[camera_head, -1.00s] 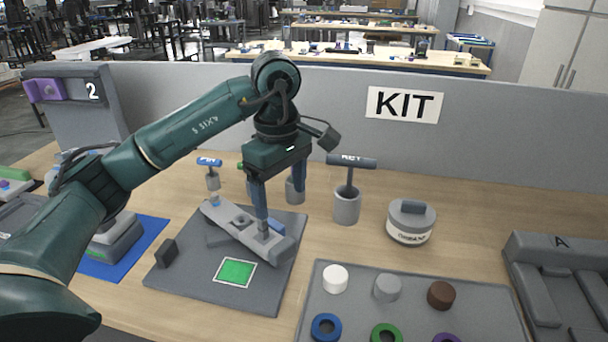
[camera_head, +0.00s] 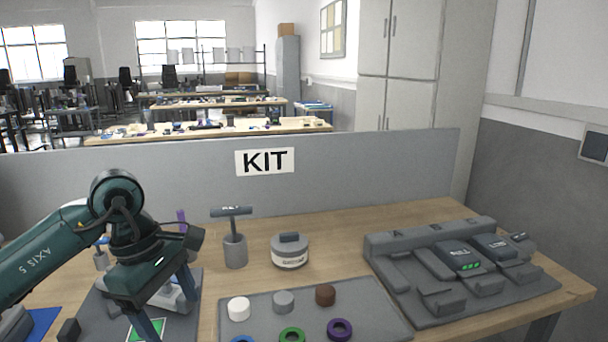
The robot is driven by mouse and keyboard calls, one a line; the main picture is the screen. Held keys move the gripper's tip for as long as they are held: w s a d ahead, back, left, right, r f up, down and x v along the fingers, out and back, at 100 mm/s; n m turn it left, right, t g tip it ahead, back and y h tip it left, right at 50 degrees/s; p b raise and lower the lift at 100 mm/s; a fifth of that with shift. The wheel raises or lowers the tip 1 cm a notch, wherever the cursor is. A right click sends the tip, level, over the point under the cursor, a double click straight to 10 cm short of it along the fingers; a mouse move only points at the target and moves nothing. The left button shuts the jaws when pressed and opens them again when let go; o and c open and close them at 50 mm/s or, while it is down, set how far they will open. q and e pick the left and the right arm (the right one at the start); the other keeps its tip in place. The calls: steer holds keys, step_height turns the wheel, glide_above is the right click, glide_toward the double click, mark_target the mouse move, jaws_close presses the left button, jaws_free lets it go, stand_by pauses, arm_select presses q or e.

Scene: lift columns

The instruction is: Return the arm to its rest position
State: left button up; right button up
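My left arm comes in from the left, and its dark green gripper (camera_head: 168,308) points down over the dark work mat (camera_head: 195,322). Its two blue-grey fingers stand apart, with nothing seen held between them. A light grey bracket (camera_head: 183,297) lies on the mat behind the fingers and is partly hidden by the gripper. The green square (camera_head: 150,325) on the mat is partly covered by one finger. Whether the fingertips touch anything cannot be told. My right gripper is out of view.
A tool holder with a T-handled tool (camera_head: 235,250) and a round grey container (camera_head: 290,251) stand behind the parts tray (camera_head: 375,318). A grey fixture with lettered bays (camera_head: 400,280) is at right. A low partition (camera_head: 350,170) with a KIT sign closes the table's back.

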arm_select(q)
steer(key=d+f+g+h, duration=0.15)
steer(key=d+h, duration=0.35)
steer(key=d, duration=0.5)
steer(key=s+d+r+n+t+h, duration=0.2)
steer(key=s+d+r+n+h, duration=0.2)
steer(key=d+r+n+h, duration=0.7)
steer(key=w+a+r+n+t+y, duration=0.15)
steer(key=a+n+t, duration=0.25)
steer(key=n+t, duration=0.4)
steer(key=w+a+f+n+t+h, duration=0.1)
steer(key=w+a+n+t, duration=0.2)
steer(key=n+t, duration=0.5)
steer(key=a+f+n+y, duration=1.2)
steer(key=f+n+y, duration=0.5)
steer(key=n, duration=0.4)
steer(key=s+a+f+n+g, duration=0.3)
steer(key=s+f+n+g, duration=0.4)
steer(key=s+f+g, duration=1.05)
steer(key=w+d+f+m+t+h+p, duration=0.1)
steer(key=w+d+t+h+p, duration=0.1)
steer(key=d+t, duration=0.4)
steer(key=w+t+p, duration=0.1)
steer(key=t+p, duration=0.1)
steer(key=t, duration=0.3)
steer(key=shift+d, duration=0.4)
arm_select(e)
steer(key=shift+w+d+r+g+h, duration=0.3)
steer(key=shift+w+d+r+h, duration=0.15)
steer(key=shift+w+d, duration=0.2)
